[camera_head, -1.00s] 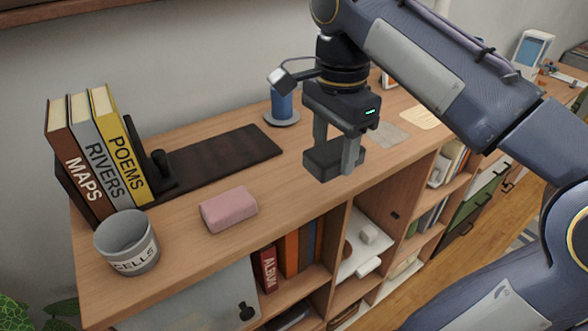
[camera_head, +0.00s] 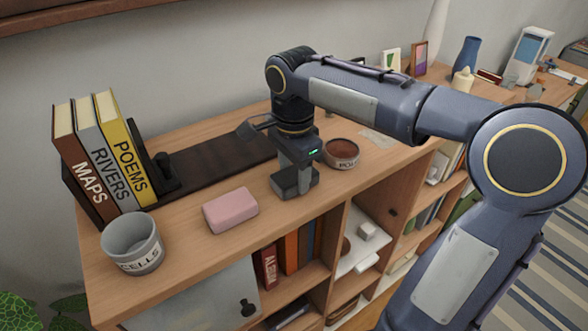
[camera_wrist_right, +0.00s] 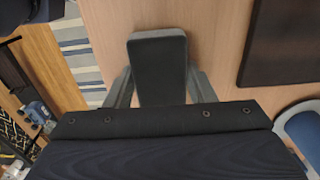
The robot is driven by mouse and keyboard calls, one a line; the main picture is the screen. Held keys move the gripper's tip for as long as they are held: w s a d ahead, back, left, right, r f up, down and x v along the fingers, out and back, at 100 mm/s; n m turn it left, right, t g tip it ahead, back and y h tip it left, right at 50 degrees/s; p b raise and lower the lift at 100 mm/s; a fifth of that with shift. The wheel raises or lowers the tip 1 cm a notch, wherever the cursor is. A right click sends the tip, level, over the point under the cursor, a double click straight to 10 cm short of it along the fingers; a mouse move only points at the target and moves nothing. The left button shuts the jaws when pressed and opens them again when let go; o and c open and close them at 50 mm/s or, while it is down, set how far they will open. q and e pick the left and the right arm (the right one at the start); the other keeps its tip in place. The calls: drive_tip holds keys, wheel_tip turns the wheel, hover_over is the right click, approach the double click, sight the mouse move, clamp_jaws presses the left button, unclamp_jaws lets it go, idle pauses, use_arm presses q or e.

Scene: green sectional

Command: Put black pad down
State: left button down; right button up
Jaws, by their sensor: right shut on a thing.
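The black pad (camera_head: 294,182) is a small dark block on the wooden shelf top (camera_head: 200,240), right of the pink block. My right gripper (camera_head: 296,178) is above it, pointing down, its fingers on either side of the pad and shut on it. In the right wrist view the pad (camera_wrist_right: 158,70) sits between the two fingers, over the wood. It looks at or very close to the surface; whether it touches cannot be told. My left gripper is in neither view.
A pink block (camera_head: 231,209) lies left of the pad. A grey cup (camera_head: 133,243), standing books (camera_head: 105,150) and a long dark board (camera_head: 215,160) are farther left and behind. A round brown-topped tin (camera_head: 341,153) stands to the right. The shelf's front edge is close.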

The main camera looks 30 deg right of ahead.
sight(291, 175)
drive_tip(key=o, duration=0.9)
drive_tip(key=shift+f, duration=0.1)
drive_tip(key=shift+f+b, duration=0.2)
drive_tip(key=shift+b, duration=0.1)
drive_tip(key=r, duration=0.6)
drive_tip(key=shift+a+r, duration=0.3)
drive_tip(key=shift+a, duration=0.1)
drive_tip(key=shift+s+r, duration=0.1)
drive_tip(key=shift+r, duration=0.55)
drive_tip(key=s+a+f+n+t+y, duration=0.1)
drive_tip(key=s+f+n+t, duration=0.1)
drive_tip(key=s+f+n, duration=0.3)
drive_tip(key=s+a+f+n+t+y, duration=0.1)
drive_tip(key=s+f+n, duration=0.4)
drive_tip(key=s, duration=0.1)
drive_tip(key=s+a+f+n+t+y, duration=0.1)
drive_tip(key=s+f+n+t, duration=0.1)
drive_tip(key=s+f+n, duration=0.3)
drive_tip(key=shift+s+a+f+n+t+y, duration=0.25)
drive_tip(key=shift+s+f+n+t+y, duration=0.05)
drive_tip(key=shift+s+f+y, duration=0.15)
drive_tip(key=shift+r, duration=0.1)
